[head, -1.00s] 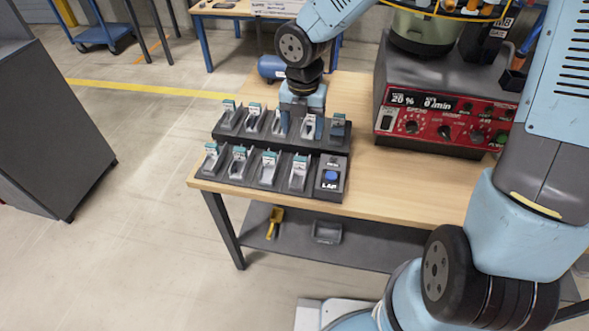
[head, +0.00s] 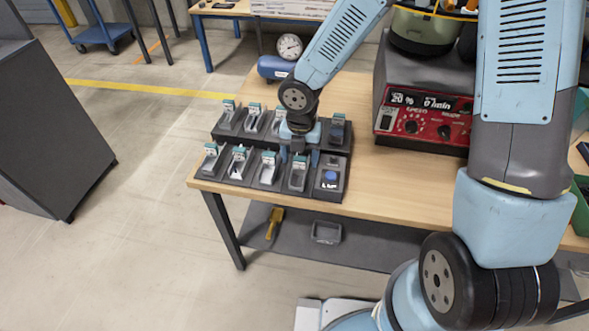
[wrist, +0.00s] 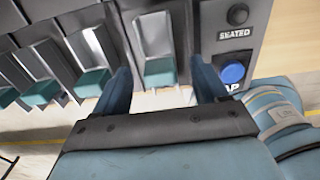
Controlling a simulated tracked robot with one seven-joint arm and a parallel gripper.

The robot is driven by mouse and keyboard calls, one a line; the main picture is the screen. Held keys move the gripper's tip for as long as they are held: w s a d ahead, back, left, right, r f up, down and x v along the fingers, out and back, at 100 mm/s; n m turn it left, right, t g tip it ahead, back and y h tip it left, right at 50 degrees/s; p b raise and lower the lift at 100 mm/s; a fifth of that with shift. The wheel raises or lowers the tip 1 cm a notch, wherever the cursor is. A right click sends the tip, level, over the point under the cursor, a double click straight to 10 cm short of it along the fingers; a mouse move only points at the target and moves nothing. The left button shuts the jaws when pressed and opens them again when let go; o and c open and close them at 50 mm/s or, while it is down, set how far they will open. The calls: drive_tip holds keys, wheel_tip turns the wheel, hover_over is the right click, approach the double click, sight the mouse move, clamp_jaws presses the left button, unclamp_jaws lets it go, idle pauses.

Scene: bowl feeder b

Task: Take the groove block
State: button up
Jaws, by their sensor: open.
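Several pale grey blocks with teal tops sit in slots of a dark two-tier rack (head: 210,178) on the table. I cannot tell by shape which one is the groove block. My gripper (head: 299,160) is open and points down over the front tier. Its fingers stand on either side of the rightmost front block (head: 297,180). In the wrist view my gripper (wrist: 160,70) has that pale block with its teal end (wrist: 160,73) between its fingers, with gaps on both sides. Whether the fingers reach its grasping depth is unclear.
A panel with a blue button (head: 330,176) is directly right of the block; a "SEATED" label (wrist: 237,35) shows in the wrist view. Neighbouring blocks stand close on the left. A red control box (head: 425,115) is at the right. Bare table (head: 400,190) lies between.

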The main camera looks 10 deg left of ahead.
sight(300, 158)
drive_tip(key=shift+f, duration=1.8)
drive_tip(key=shift+c, duration=0.4)
drive_tip(key=c, duration=1.2)
